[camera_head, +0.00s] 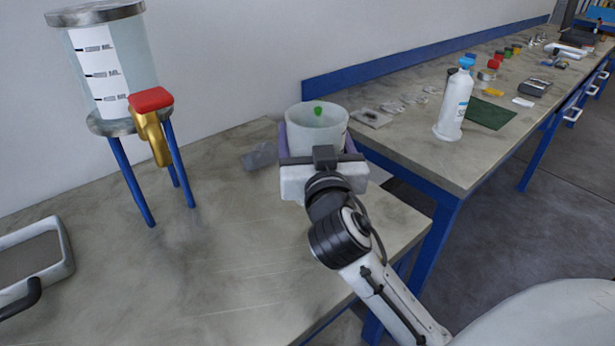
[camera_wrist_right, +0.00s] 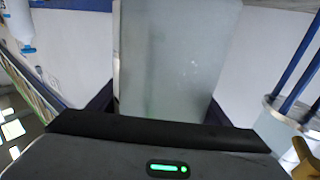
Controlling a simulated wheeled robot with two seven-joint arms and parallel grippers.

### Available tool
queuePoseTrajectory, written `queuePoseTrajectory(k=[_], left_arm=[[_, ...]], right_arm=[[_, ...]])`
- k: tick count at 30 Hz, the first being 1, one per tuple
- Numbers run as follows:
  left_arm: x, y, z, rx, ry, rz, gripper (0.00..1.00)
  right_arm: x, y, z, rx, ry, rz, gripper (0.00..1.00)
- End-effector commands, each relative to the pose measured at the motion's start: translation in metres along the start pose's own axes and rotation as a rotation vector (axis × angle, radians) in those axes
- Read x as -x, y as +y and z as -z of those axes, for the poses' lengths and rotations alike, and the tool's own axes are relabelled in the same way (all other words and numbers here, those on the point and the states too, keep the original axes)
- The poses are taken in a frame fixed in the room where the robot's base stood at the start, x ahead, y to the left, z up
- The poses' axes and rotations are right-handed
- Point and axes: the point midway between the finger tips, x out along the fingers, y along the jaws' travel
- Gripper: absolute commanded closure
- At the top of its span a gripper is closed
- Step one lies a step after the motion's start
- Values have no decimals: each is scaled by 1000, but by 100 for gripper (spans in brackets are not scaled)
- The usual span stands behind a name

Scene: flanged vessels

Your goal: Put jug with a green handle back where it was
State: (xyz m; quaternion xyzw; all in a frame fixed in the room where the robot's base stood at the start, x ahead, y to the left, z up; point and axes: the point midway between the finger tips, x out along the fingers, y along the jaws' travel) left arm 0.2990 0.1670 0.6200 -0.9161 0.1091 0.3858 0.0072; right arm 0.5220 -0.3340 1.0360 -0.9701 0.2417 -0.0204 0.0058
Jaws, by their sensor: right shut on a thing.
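The jug (camera_head: 316,132) is a frosted, whitish, open-topped vessel. A small green spot, perhaps part of its handle, shows at its mouth; the rest of the handle is hidden. My right gripper (camera_head: 318,148) is shut on the jug, one finger on each side. The jug is upright over the far right corner of the near table (camera_head: 240,245); I cannot tell whether it touches the top. In the right wrist view the jug (camera_wrist_right: 180,60) fills the space between the dark fingers (camera_wrist_right: 160,108). My left gripper is not in view.
A graduated tank (camera_head: 110,65) on blue legs, with a red-topped brass tap (camera_head: 152,125), stands at the back left. A grey-lined tray (camera_head: 35,260) lies at the left edge. A white bottle (camera_head: 455,105) stands on the right bench (camera_head: 420,145). The near table's middle is clear.

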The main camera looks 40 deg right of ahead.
Motion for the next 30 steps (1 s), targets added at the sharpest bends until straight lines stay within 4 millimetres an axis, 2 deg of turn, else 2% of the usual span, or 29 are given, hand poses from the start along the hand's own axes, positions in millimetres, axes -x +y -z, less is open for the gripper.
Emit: queuePoseTrajectory(k=[1,5,13,23,30], left_arm=[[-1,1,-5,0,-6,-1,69],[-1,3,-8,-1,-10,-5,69],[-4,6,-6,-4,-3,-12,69],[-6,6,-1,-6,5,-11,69],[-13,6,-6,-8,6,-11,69]], right_arm=[[1,0,-11,5,-1,0,83],[1,0,-22,2,1,1,83],[2,1,-57,2,0,1,83],[2,1,-60,-1,2,1,83],[3,1,-68,-1,2,1,83]])
